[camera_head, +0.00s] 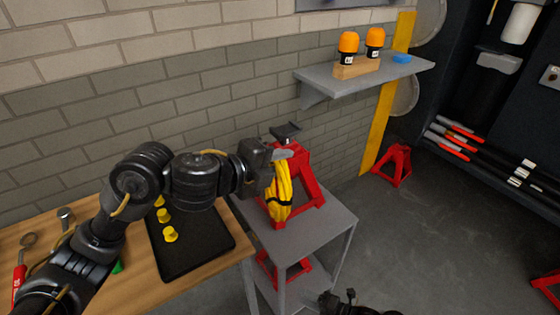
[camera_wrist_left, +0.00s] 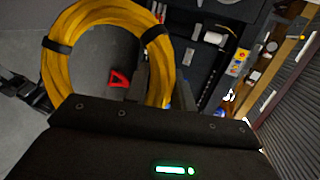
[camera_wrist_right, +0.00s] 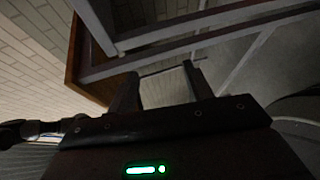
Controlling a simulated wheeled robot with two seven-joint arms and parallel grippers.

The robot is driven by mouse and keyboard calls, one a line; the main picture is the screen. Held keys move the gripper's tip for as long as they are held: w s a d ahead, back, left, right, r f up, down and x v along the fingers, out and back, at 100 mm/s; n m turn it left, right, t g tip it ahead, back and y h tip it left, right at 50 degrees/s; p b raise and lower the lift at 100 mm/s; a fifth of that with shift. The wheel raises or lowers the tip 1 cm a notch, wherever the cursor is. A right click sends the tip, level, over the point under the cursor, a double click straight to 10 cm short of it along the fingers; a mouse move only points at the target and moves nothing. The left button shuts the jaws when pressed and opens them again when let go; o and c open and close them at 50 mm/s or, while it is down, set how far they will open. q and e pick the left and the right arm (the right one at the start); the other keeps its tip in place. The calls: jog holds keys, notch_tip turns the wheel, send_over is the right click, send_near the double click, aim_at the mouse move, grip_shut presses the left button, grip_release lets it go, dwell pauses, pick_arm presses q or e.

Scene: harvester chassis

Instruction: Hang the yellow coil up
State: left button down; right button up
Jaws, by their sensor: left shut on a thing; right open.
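The yellow coil (camera_head: 281,190), a looped cable with black ties, hangs below my left gripper (camera_head: 284,155) in the head view. It is in front of a red stand on the grey table; I cannot tell if it touches either. In the left wrist view the coil (camera_wrist_left: 57,72) shows as a large ring, and my left gripper is shut on its near right side. My right gripper (camera_head: 340,297) is low at the bottom edge of the head view. In the right wrist view its fingers (camera_wrist_right: 160,88) are apart with nothing between them. I cannot make out a hook.
The red stand (camera_head: 307,175) is on the grey table (camera_head: 328,222). A wooden bench (camera_head: 215,268) with a black tray (camera_head: 195,245) is at left. A grey wall shelf (camera_head: 322,78) holds orange-capped bottles. Another red stand (camera_head: 394,165) is on the floor.

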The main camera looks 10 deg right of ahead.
jog(key=s+d+f+m+g+h, duration=0.2)
jog(key=s+f+m+h, duration=0.2)
jog(key=s+f+m, duration=0.5)
jog(key=s+d+f+m+g+h, duration=0.2)
jog(key=s+f+m+g+h, duration=0.15)
jog(key=s+f, duration=0.8)
jog(key=s+d+f+m+g+h, duration=0.2)
jog(key=s+d+f+m, duration=0.1)
jog(key=s+m, duration=0.3)
jog(key=s+d+f+m+g+h, duration=0.2)
jog(key=s+d+f+m, duration=0.1)
jog(key=s+d+m, duration=0.2)
jog(key=shift+s+d+f+m, duration=0.2)
jog(key=shift+s+d+m, duration=0.2)
jog(key=shift+s+m, duration=0.6)
jog(key=shift+s, duration=0.1)
